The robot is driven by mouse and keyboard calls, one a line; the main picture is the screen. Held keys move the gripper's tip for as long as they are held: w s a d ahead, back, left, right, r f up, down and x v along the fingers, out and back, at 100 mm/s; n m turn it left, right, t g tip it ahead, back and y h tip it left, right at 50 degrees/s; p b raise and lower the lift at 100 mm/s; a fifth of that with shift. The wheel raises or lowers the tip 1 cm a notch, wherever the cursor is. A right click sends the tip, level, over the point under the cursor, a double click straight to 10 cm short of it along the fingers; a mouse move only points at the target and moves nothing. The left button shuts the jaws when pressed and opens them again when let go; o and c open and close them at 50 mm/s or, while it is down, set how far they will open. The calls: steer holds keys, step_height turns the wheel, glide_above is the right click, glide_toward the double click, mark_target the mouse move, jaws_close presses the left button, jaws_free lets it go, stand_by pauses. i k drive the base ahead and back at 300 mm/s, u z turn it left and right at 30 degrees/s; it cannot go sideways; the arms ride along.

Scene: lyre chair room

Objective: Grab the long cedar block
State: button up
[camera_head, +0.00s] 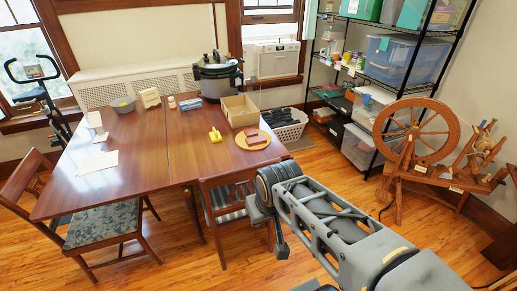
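Two reddish-brown blocks lie on a round tan board (241,143) at the right side of the wooden table. The longer-looking block (257,140) lies nearer to me. The other block (251,131) is just behind it; both are small in view, and I cannot tell for sure which is the long cedar one. My arm reaches in from the lower right, its far end in front of the table and apart from the blocks. A dark grey piece at that end may be part of my gripper (281,250); its fingers cannot be made out.
An open cardboard box (239,110) stands behind the board, and a yellow object (215,135) lies to its left. A pressure cooker (217,78) is at the back. A chair (228,206) is tucked at the table's near side. A spinning wheel (416,131) stands right.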

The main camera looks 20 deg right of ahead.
mark_target(260, 140)
steer(key=z, duration=0.3)
steer(key=i, duration=1.1)
steer(key=z, duration=0.25)
steer(key=k, duration=0.5)
steer(key=z, duration=2.05)
steer(key=i, duration=1.65)
steer(key=u, duration=3.6)
steer(key=i, duration=0.3)
steer(key=z, duration=0.05)
